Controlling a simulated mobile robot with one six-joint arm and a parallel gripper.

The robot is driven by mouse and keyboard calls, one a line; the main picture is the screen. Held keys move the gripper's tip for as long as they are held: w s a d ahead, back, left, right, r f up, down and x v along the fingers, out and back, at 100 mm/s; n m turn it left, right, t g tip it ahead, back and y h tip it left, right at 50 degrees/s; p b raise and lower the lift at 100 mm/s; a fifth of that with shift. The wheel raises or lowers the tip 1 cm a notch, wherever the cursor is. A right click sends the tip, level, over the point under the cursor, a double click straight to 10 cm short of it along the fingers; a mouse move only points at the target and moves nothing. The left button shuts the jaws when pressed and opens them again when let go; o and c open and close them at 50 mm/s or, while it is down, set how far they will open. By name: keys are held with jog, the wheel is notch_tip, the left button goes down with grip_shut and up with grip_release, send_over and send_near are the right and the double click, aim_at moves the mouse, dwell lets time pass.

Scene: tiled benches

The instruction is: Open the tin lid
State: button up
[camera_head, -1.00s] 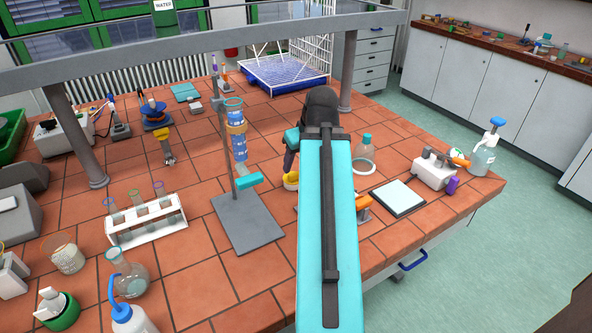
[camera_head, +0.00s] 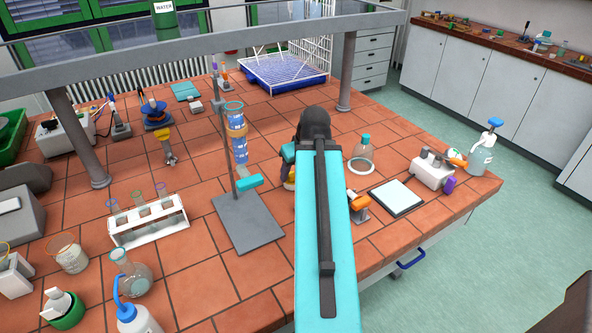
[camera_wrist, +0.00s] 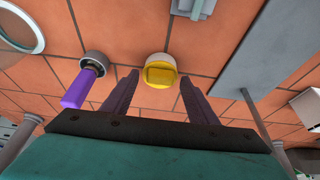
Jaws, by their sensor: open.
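In the wrist view, a small round tin with a yellow lid (camera_wrist: 160,73) stands on the tiled bench. My gripper (camera_wrist: 159,80) is open, with its two dark fingers spread to either side of the tin in the picture. The fingers appear apart from the tin, and I cannot tell how high above it they are. In the head view, only a sliver of yellow (camera_head: 290,185) shows at the left of my arm. My arm hides the rest of the tin and the gripper there.
A purple-handled object (camera_wrist: 84,82) lies close left of the tin. The grey stand base (camera_wrist: 268,45) is to the right. In the head view, the retort stand (camera_head: 247,222) is left of my arm; an orange-topped item (camera_head: 359,204) and flat plate (camera_head: 395,198) are right.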

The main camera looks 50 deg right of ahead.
jog(key=c, duration=1.1)
jog(key=shift+o, duration=0.2)
